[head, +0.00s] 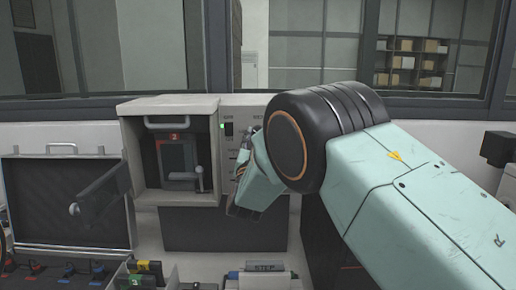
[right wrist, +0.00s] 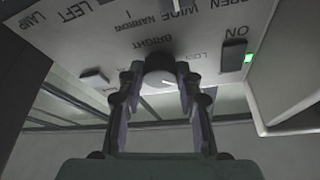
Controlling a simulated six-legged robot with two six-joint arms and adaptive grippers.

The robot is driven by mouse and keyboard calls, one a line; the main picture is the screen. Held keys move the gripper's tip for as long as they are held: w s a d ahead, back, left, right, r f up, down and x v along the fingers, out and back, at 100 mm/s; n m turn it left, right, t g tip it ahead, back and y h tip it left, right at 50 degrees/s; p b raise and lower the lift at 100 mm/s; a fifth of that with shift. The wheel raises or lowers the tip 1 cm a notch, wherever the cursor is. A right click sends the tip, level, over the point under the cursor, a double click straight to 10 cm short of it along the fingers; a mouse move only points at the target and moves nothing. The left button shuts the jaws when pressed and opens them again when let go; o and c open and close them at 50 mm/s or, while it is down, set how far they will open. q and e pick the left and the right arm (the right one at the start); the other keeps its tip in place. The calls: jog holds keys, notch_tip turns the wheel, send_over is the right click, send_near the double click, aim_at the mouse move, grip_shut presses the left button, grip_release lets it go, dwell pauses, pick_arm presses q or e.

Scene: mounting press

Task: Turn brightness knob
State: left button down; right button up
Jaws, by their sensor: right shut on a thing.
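The brightness knob (right wrist: 159,66) is a round dark knob with a pale pointer mark, under the label BRIGHT on the panel in the right wrist view. My right gripper (right wrist: 157,84) has a fingertip on each side of it and is shut on it. In the head view my right forearm and wrist come in from the right, and the gripper (head: 246,150) reaches the control panel (head: 244,107). There my wrist hides the knob and most of the panel.
A rocker switch (right wrist: 234,55) marked ON and a lit green lamp (right wrist: 248,58) sit beside the knob. A small dark switch (right wrist: 95,75) is on the other side. The press housing (head: 170,107) stands open left of the panel.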

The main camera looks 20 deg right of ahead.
jog(key=m+h, duration=0.1)
jog(key=m, duration=0.1)
jog(key=m+g+b, duration=0.1)
jog(key=m, duration=0.1)
jog(key=m+h+b, duration=0.1)
jog(key=m, duration=0.1)
jog(key=shift+a+r+m+g+h, duration=0.2)
jog(key=shift+r+m+g+h, duration=0.1)
jog(key=shift+r+g, duration=0.1)
jog(key=m+g, duration=0.1)
jog(key=m, duration=0.2)
jog(key=shift+r+g+h, duration=0.1)
jog(key=shift+g+h, duration=0.2)
jog(key=shift+h, duration=0.1)
jog(key=shift+m+g, duration=0.6)
jog(key=shift+m, duration=1)
jog(key=o, duration=1.2)
jog(key=shift+s+d, duration=0.1)
jog(key=shift+s, duration=0.1)
jog(key=shift+c, duration=0.2)
